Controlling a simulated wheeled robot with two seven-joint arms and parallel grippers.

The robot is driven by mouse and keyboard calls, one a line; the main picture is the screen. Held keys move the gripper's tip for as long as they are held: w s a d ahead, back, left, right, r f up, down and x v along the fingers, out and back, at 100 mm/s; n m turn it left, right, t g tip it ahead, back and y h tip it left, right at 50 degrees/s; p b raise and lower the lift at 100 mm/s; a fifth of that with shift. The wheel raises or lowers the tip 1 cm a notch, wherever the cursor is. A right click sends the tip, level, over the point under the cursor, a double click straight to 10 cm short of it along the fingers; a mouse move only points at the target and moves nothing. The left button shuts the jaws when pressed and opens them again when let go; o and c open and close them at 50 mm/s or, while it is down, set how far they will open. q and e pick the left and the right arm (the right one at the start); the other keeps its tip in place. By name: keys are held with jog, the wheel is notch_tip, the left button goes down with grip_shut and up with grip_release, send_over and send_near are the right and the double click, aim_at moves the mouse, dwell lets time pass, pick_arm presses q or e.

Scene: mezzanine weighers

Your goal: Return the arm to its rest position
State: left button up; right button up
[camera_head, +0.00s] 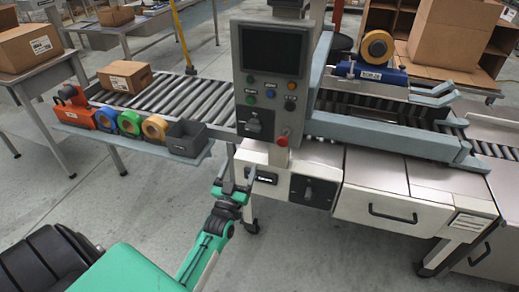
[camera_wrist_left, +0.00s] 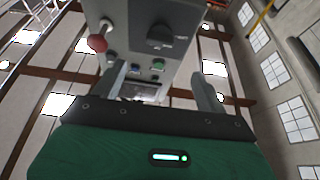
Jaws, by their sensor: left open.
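My left arm (camera_head: 207,245), green, dark and white, reaches up from the bottom of the head view. Its left gripper (camera_head: 235,178) points upward in front of the weighing machine's white cabinet (camera_head: 355,180), below the control panel (camera_head: 270,85). The gripper is open, with nothing between its fingers. In the left wrist view, the two grey fingers (camera_wrist_left: 160,88) stand apart, with the underside of the control panel (camera_wrist_left: 150,40) beyond them. Whether the fingers touch the cabinet cannot be told. My right gripper is not in view.
A shelf edge (camera_head: 135,146) left of the gripper holds tape rolls (camera_head: 130,123) and a grey bin (camera_head: 187,138). A carton (camera_head: 125,76) sits on the roller conveyor (camera_head: 190,95). A red knob (camera_head: 283,141) sticks out below the panel.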

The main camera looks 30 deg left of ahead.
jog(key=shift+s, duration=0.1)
pick_arm(q)
jog(key=s+d+f+m+g+h+p, duration=0.1)
jog(key=d+f+g+h, duration=0.15)
jog(key=f, duration=0.75)
jog(key=s+d+f+m+g+h+p, duration=0.1)
jog(key=s+d+f+g+p, duration=0.15)
jog(key=f, duration=0.75)
jog(key=s+d+f+m+g+h, duration=0.1)
jog(key=s+d+f+g, duration=0.2)
jog(key=s+f, duration=0.35)
jog(key=s+d+f+g+h, duration=0.1)
jog(key=s+d+f+g, duration=0.15)
jog(key=f, duration=0.65)
jog(key=s+d+f+g+p, duration=0.1)
jog(key=s+f+g, duration=0.2)
jog(key=s, duration=0.9)
jog(key=s+f+m+g+p, duration=0.1)
jog(key=s+f+g, duration=0.3)
jog(key=s+f, duration=0.3)
jog(key=s+d+f+m+g+p, duration=0.1)
jog(key=s+f, duration=0.5)
jog(key=s, duration=1.1)
jog(key=shift+s+d+g+p, duration=0.35)
jog(key=shift+g+p, duration=0.25)
jog(key=shift+g, duration=0.55)
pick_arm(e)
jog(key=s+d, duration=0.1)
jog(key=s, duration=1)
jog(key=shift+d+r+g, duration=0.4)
